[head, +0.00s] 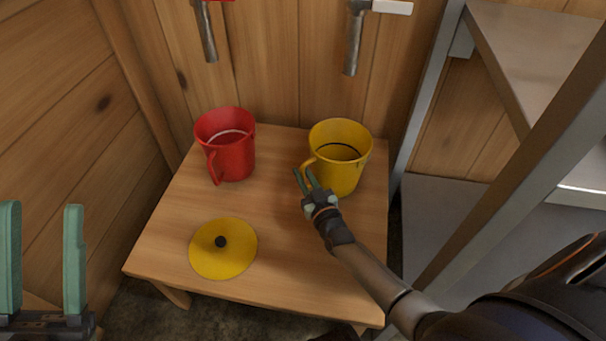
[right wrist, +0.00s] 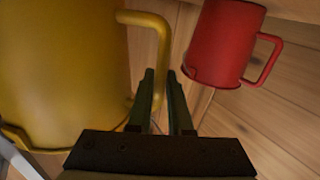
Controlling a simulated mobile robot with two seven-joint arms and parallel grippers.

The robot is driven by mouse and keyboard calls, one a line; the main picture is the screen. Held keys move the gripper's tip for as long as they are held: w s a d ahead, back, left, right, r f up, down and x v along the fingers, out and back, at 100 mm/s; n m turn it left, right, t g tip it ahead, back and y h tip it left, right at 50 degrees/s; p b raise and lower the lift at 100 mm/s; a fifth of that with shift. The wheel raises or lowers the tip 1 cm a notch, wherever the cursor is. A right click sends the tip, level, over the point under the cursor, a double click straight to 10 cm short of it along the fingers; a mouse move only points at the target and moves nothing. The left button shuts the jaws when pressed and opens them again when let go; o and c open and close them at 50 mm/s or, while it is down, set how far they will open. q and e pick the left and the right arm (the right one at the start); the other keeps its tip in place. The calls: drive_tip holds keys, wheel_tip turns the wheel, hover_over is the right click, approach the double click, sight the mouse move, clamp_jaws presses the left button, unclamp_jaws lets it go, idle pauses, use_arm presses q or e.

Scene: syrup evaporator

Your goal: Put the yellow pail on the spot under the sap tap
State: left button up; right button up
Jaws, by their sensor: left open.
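The yellow pail (head: 340,172) stands upright on the right back part of the small wooden table, its handle toward the front left. It also fills the left of the right wrist view (right wrist: 60,70). My right gripper (head: 305,178) is at this handle with its fingers apart; in the right wrist view (right wrist: 161,75) the handle shows at the fingertips, and I cannot tell whether they touch it. My left gripper (head: 42,215) is open and empty at the lower left, away from the table. Two grey metal spouts, one with red (head: 207,35) and one with white (head: 354,40), hang on the back wall; no marked spot is clear.
A red pail (head: 229,160) stands on the table (head: 290,255) left of the yellow one. A yellow round lid (head: 235,258) with a black knob lies at the front left. A grey metal shelf (head: 500,200) is at the right. The table's front middle is clear.

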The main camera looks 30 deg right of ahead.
drive_tip(key=o, duration=0.4)
use_arm(q)
drive_tip(key=shift+r, duration=0.15)
use_arm(e)
drive_tip(key=shift+r, duration=0.15)
drive_tip(key=shift+s, duration=0.25)
use_arm(q)
drive_tip(key=shift+a+r+m+p, duration=0.15)
drive_tip(key=shift+r+m+p, duration=0.05)
drive_tip(key=shift+r+p, duration=0.8)
drive_tip(key=shift+a+r+m+p, duration=0.1)
drive_tip(key=shift+r+m+p, duration=0.1)
drive_tip(key=shift+r+p, duration=0.8)
use_arm(e)
drive_tip(key=shift+s+a, duration=0.2)
drive_tip(key=shift+s, duration=2.7)
drive_tip(key=shift+s+a, duration=0.15)
drive_tip(key=shift+s, duration=2.75)
